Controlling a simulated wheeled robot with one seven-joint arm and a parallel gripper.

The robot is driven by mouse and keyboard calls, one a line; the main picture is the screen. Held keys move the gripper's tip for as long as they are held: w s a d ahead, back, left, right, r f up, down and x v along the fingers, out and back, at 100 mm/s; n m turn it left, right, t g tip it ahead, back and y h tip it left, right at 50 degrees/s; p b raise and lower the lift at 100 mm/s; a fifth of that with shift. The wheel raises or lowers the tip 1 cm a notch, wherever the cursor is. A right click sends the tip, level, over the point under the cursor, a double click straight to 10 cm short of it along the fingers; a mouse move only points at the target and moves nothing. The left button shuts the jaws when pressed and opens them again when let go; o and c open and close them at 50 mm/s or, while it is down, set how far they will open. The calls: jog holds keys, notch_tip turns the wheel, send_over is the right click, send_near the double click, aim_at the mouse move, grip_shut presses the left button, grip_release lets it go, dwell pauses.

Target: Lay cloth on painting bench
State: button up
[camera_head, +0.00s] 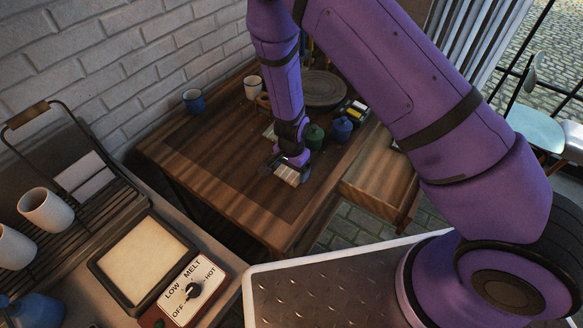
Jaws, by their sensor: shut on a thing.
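The painting bench (215,165) is the dark wooden table against the brick wall. My gripper (284,168) reaches down over the front middle of the bench, close to its top. It is shut on a small pale, striped piece that looks like the cloth (289,175). Part of the cloth is hidden under my gripper. I cannot tell whether the cloth touches the bench top.
On the bench stand a blue mug (193,101), a white cup (253,87), a round turntable (322,90), a green jar (314,136) and a blue jar (341,129). A drawer (378,175) juts out at right. The bench's left front is clear.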

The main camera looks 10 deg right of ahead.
jog(key=o, duration=0.7)
jog(key=shift+c, duration=0.2)
notch_tip(320, 180, up, 11)
notch_tip(320, 180, up, 15)
jog(key=n+y, duration=0.2)
send_over(291, 170)
jog(key=s+d, duration=0.1)
jog(key=d, duration=0.2)
jog(key=s+d+r+n+t+y, duration=0.1)
jog(key=s+d+r, duration=0.2)
jog(key=r, duration=0.3)
jog(key=s+d+r+n, duration=0.2)
jog(key=d+r, duration=0.1)
jog(key=r, duration=0.4)
jog(key=s+d+r+n+t+h, duration=0.1)
jog(key=s+d+r+n+t, duration=0.1)
jog(key=s+d+r, duration=0.3)
jog(key=s+d+r+n+t+h, duration=0.2)
jog(key=s+d+r, duration=0.4)
jog(key=s, duration=0.6)
jog(key=shift+s+d+r, duration=0.25)
jog(key=shift+s+r, duration=0.15)
jog(key=shift+r, duration=0.1)
